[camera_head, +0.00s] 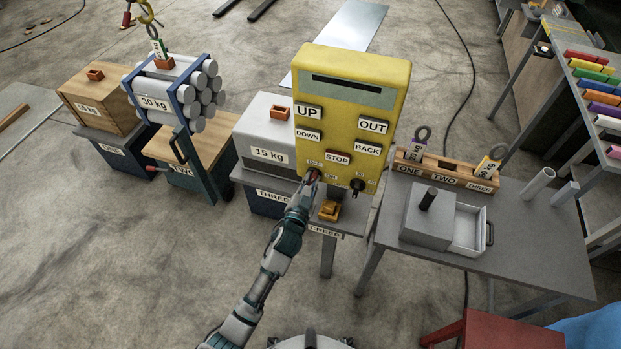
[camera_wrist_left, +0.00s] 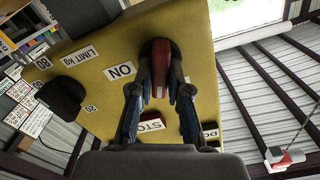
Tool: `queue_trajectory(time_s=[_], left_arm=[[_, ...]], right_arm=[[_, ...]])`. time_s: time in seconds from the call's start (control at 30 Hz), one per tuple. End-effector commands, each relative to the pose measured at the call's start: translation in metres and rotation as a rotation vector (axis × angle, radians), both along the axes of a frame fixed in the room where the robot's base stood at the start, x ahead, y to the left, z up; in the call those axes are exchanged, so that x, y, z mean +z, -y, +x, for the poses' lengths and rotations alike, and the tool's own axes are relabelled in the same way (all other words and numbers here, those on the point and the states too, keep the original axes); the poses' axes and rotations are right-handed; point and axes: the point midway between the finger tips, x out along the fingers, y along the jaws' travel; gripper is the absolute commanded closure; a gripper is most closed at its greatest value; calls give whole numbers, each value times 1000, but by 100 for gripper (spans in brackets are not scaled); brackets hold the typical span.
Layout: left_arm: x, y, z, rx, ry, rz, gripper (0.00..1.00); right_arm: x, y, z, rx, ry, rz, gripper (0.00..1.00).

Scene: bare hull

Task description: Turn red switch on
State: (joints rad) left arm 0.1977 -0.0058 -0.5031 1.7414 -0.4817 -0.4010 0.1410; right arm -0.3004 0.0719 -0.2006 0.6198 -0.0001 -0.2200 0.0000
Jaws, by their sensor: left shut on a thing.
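The yellow control box (camera_head: 352,100) stands on a small grey stand in the head view, with labelled buttons UP, DOWN, STOP, OUT and BACK. The red switch (camera_head: 314,173) is low on its left side, mostly covered by my left gripper (camera_head: 307,184). In the left wrist view the red switch (camera_wrist_left: 160,68) sits on a dark round base, its handle lined up between the fingers. My left gripper (camera_wrist_left: 160,95) is shut on the handle from both sides. An ON label (camera_wrist_left: 121,71) lies just left of it. My right gripper is not in view.
A black knob (camera_head: 357,185) is right of the switch and also shows in the left wrist view (camera_wrist_left: 62,98). A grey table (camera_head: 520,225) with a box and drawer stands right. Weighted loads on carts stand left. Open floor lies in front.

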Motion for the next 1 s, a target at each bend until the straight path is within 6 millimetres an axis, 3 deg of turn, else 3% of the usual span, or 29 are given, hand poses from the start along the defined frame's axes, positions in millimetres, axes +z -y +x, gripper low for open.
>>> queue_trajectory(time_s=[0.3, 1.0], left_arm=[[3, 2, 0, -3, 97, 287, 100], [-2, 5, -1, -4, 295, 895, 100]], right_arm=[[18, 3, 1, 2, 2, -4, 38], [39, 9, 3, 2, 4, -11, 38]])
